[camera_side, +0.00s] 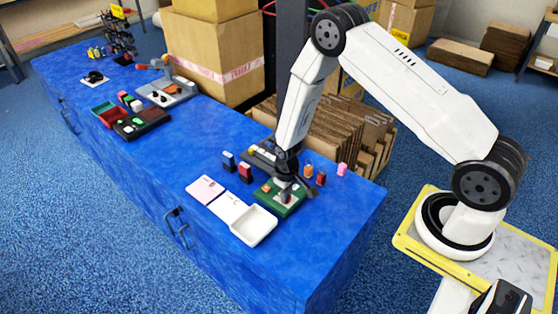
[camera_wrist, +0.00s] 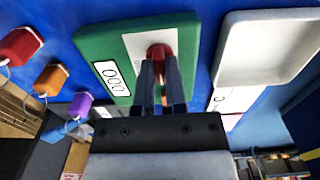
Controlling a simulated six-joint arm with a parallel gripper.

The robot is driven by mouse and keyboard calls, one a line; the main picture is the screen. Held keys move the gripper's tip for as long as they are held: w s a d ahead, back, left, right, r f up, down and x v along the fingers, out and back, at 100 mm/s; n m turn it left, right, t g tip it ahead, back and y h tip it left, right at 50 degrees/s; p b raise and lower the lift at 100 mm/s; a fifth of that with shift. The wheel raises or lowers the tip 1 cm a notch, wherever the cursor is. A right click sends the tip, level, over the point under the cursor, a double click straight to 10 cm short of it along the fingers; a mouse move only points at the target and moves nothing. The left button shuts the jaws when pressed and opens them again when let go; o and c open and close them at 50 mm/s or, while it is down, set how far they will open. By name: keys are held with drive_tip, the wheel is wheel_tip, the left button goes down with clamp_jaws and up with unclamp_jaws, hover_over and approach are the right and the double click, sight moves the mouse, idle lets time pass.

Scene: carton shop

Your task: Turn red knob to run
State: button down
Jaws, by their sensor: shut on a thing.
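The red knob (camera_wrist: 158,50) sits on a pale plate on a green panel (camera_wrist: 98,43) in the wrist view. My gripper (camera_wrist: 158,62) is shut on the red knob, with its two dark fingers on either side of it. In the side view my gripper (camera_side: 285,182) reaches down onto the green panel (camera_side: 292,208) near the right end of the blue table, and the fingers and arm hide most of the knob. The panel carries a white label with black ring marks. I cannot read which mark the knob points to.
A white tray (camera_side: 254,225) lies beside the panel. Red (camera_wrist: 20,45), orange (camera_wrist: 50,78) and purple (camera_wrist: 81,105) tags lie on the other side. Blue and red blocks (camera_side: 245,172) stand behind the tray. Cartons (camera_side: 212,55) stand behind the blue table (camera_side: 340,230), whose front right is clear.

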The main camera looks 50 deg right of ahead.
drive_tip(key=c, duration=0.7)
unclamp_jaws()
drive_tip(key=shift+r, duration=0.1)
drive_tip(key=shift+r, duration=3.85)
